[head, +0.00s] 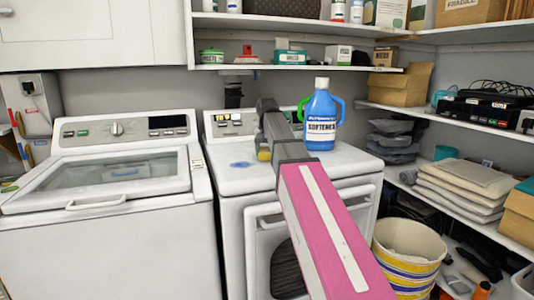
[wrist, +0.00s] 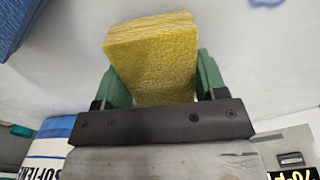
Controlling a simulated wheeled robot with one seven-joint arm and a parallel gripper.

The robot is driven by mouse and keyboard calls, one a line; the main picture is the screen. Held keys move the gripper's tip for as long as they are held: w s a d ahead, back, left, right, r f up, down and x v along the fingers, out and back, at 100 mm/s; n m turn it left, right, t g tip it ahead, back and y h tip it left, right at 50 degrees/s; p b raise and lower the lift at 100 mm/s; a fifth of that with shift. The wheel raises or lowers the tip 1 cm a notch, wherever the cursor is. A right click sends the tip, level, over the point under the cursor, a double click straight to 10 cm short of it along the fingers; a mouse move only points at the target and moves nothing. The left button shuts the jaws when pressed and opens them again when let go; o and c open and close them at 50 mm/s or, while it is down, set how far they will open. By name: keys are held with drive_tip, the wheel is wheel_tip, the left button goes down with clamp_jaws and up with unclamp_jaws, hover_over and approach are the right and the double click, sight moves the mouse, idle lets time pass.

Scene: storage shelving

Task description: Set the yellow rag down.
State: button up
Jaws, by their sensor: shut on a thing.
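The yellow rag (wrist: 152,62) is a thick, folded, rough-textured block. It sits between the two green fingers of my gripper (wrist: 153,80) in the wrist view, and the gripper is shut on it. In the head view my arm reaches over the white dryer (head: 345,168), and a small part of the yellow rag (head: 264,154) shows beside my gripper (head: 264,144), just above the dryer top. I cannot tell whether the rag touches the surface. The far side of the gripper is hidden by my arm.
A blue softener bottle (head: 320,122) stands on the dryer, right of my gripper. A blue patch (head: 240,165) lies on the dryer top at left. A white washer (head: 108,195) stands left. Shelves (head: 300,67) run behind and right; a striped basket (head: 408,255) stands at the lower right.

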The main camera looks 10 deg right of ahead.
drive_tip(key=shift+f, duration=0.4)
drive_tip(key=o, duration=0.9)
drive_tip(key=shift+o, duration=0.2)
drive_tip(key=shift+r, duration=0.1)
